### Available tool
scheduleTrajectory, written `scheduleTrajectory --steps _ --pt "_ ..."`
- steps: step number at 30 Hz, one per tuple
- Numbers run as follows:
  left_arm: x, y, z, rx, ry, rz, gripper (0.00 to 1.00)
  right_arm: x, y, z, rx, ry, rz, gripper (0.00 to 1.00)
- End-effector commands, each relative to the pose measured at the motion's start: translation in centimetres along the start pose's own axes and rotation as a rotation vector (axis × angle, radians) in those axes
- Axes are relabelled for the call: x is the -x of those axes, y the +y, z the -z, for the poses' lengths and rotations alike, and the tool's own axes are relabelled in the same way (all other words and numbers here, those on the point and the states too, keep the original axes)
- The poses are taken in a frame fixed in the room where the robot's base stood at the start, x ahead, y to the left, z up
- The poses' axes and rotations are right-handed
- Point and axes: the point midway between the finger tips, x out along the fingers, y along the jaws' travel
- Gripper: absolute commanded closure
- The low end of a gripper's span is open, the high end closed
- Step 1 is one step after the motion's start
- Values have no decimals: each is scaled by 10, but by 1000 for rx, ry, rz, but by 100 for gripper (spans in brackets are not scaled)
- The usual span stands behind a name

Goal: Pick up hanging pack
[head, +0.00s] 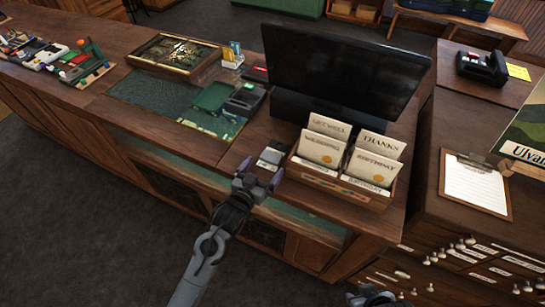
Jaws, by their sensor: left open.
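I cannot clearly make out a hanging pack in the head view. My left gripper (260,172) is open, with its two fingers spread at the front edge of the wooden counter (224,162). A small grey and dark item (271,156) lies on the counter just beyond the fingertips; I cannot tell what it is, and nothing seems to be between the fingers. My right gripper (374,296) shows only in part at the bottom edge, and its fingers cannot be made out.
A wooden card box (335,184) with several cards stands right of my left gripper. A dark monitor (345,70) stands behind it. A card reader (245,99) and a small card stand (232,57) are farther back. A clipboard (475,187) lies on the right cabinet.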

Motion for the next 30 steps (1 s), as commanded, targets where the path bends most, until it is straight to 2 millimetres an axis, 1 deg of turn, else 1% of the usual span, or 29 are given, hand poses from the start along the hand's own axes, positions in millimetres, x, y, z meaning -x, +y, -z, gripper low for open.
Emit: scheduleTrajectory --steps 1,8,15,18,22,29,30 --pt "-5 0 0 0 0 0 0 -1 0 0 -1 1 1 65" --pt "-17 0 0 0 -1 0 0 -2 -1 1 -4 3 3 65" --pt "-47 -1 0 0 -1 0 0 -5 -2 0 -4 4 4 65" --pt "-56 -1 0 0 0 0 0 -7 -2 -1 -4 4 4 65" --pt "-62 0 0 0 0 0 0 -7 -1 -1 -3 4 3 65" --pt "-62 -1 0 0 -1 0 0 -7 0 -1 3 2 -2 65" --pt "-62 -1 0 0 -1 0 6 -7 0 -1 4 2 -2 65"
